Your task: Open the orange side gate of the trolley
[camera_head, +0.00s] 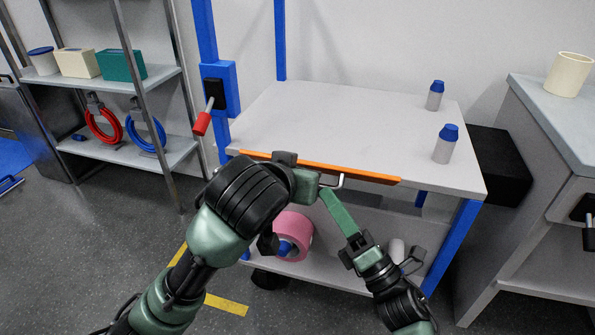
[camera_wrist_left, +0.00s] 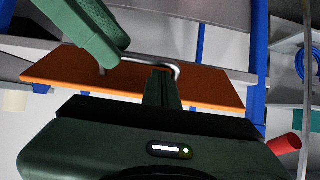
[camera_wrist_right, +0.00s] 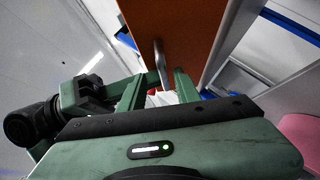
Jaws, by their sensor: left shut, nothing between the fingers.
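The orange side gate (camera_head: 370,176) lies along the front edge of the trolley top (camera_head: 330,120), seen nearly edge-on from above. In the left wrist view its broad face (camera_wrist_left: 80,75) is visible. The gate's silver handle (camera_head: 343,181) also shows in the left wrist view (camera_wrist_left: 150,59). My left gripper (camera_wrist_left: 162,72) is shut and empty, its fingertips overlapping the handle in that view; contact cannot be told. My right gripper (camera_head: 326,196) reaches up to the handle. In the right wrist view its fingers (camera_wrist_right: 157,78) are apart, with the handle (camera_wrist_right: 160,62) appearing between their tips.
Two grey bottles with blue caps (camera_head: 445,145) (camera_head: 435,96) stand on the top's right side. A red lever (camera_head: 202,123) sits by the blue left post. A pink roll (camera_head: 296,230) is on the lower shelf. A grey cabinet (camera_head: 560,150) stands right, shelving left.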

